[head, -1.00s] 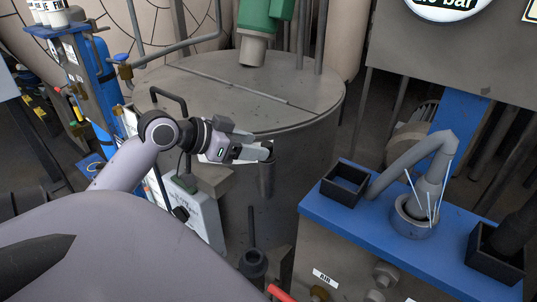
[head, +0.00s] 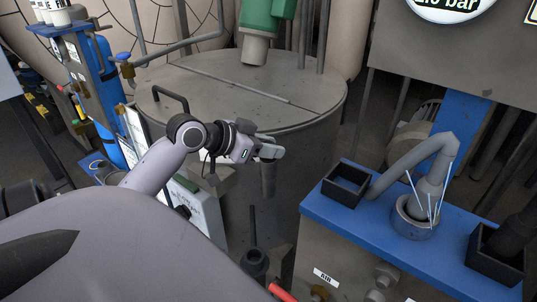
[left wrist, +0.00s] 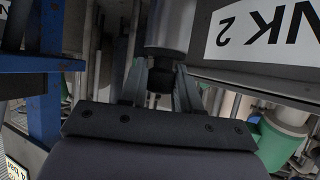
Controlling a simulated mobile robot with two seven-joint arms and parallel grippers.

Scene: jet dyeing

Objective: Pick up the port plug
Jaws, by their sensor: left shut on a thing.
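My left gripper (head: 268,151) is shut at the front side of the large grey tank, just above an upright grey cylinder (head: 268,182). In the left wrist view its fingers (left wrist: 160,90) close on a small dark piece, which I take for the port plug (left wrist: 161,76). The grey cylinder shows there at the top (left wrist: 168,28), directly against the dark piece. The fingers hide most of the plug in the head view. I cannot tell whether the plug is seated in the cylinder or free of it. My right gripper is not in view.
The large tank (head: 215,95) stands behind the gripper. To the right is a blue-topped bench (head: 345,222) with a black open box (head: 345,184) and a curved grey pipe (head: 415,160). A white labelled panel (head: 205,215) stands under my left arm.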

